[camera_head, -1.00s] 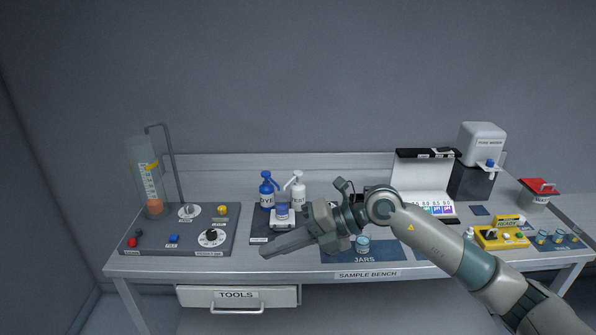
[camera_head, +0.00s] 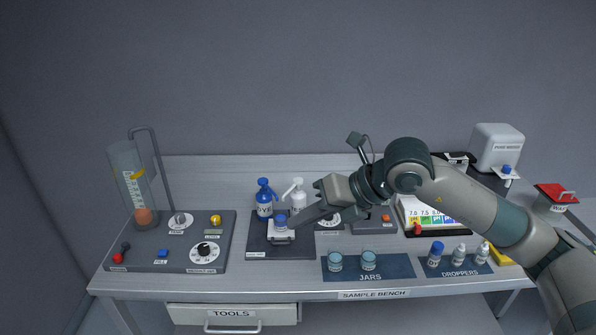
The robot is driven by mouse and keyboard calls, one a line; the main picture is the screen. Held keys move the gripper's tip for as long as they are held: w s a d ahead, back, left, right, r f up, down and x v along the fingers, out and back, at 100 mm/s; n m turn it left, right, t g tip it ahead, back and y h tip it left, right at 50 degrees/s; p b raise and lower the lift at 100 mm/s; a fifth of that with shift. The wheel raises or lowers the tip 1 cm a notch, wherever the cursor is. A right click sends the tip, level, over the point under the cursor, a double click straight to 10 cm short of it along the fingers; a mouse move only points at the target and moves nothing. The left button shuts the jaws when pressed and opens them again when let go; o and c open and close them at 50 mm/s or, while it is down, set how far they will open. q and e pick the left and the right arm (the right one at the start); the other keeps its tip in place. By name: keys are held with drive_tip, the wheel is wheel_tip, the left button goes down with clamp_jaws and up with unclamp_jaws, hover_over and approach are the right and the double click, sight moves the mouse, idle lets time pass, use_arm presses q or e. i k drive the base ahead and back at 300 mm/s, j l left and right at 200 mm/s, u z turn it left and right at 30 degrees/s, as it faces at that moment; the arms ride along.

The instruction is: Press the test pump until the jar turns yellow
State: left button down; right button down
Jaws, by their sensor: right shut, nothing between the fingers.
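The white test pump bottle (camera_head: 298,190) stands at the back of a dark tray (camera_head: 262,248), right of the blue dye pump bottle (camera_head: 264,197). A small jar with blue contents (camera_head: 281,222) sits on a white stand in front of the two bottles. My right gripper (camera_head: 294,226) is shut and empty. Its fingers point left and down, with the tips close to the jar's right side and below the test pump; I cannot tell whether they touch. The gripper hides part of the tray's right side. My left gripper is not in view.
Two teal jars (camera_head: 351,261) stand on the jars mat, with several dropper bottles (camera_head: 459,254) to the right. A control panel (camera_head: 188,258) with a tall cylinder (camera_head: 129,183) is at left. A pure water machine (camera_head: 498,147) stands at the back right.

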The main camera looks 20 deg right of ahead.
sight(297, 181)
drive_tip(key=i+l, duration=0.25)
drive_tip(key=i, duration=0.25)
drive_tip(key=i+l, duration=0.25)
drive_tip(key=i, duration=0.3)
